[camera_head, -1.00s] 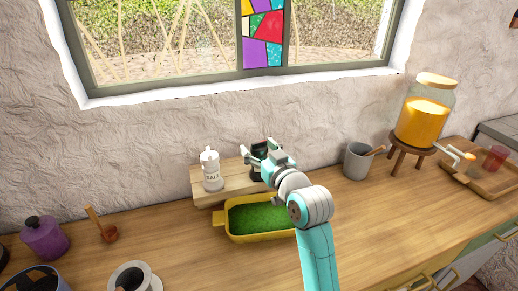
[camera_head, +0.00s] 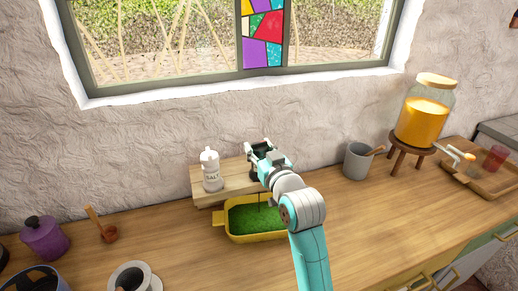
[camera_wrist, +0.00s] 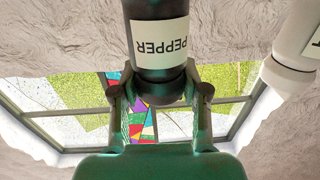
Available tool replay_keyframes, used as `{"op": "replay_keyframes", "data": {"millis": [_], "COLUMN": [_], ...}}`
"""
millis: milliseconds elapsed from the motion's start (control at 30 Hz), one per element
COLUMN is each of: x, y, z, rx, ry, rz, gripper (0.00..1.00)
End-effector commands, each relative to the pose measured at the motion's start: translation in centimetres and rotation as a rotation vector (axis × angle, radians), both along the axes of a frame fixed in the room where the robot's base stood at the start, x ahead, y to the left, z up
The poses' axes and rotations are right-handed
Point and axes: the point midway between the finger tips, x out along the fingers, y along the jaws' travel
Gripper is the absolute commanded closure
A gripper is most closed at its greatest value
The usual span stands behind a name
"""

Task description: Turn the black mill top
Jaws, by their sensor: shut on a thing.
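The black pepper mill shows upside down in the wrist view (camera_wrist: 158,45), with a white PEPPER label. Its black rounded top (camera_wrist: 160,88) sits between the two fingers of my gripper (camera_wrist: 157,92), which is shut on it. In the head view my gripper (camera_head: 262,149) is over the wooden riser, and the mill (camera_head: 254,173) is mostly hidden behind it and my wrist. A thin dark streak shows below the mill, over the green-filled yellow dish (camera_head: 220,219); I cannot tell what it is.
A white salt bottle (camera_head: 211,172) stands on the wooden riser (camera_head: 212,198), left of the mill. A grey mug (camera_head: 357,161) and an orange-filled jar (camera_head: 421,120) on a stand are to the right. A purple pot (camera_head: 44,240) is at the left. Counter is clear at right front.

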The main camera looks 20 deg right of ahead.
Motion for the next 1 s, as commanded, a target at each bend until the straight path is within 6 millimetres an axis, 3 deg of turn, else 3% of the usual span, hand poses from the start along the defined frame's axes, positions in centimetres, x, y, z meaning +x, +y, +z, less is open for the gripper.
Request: {"op": "replay_keyframes", "data": {"millis": [1000], "x": [0.1], "y": [0.24], "z": [0.02], "rx": [0.001], "ry": [0.0], "rz": [-0.727], "gripper": [0.9]}}
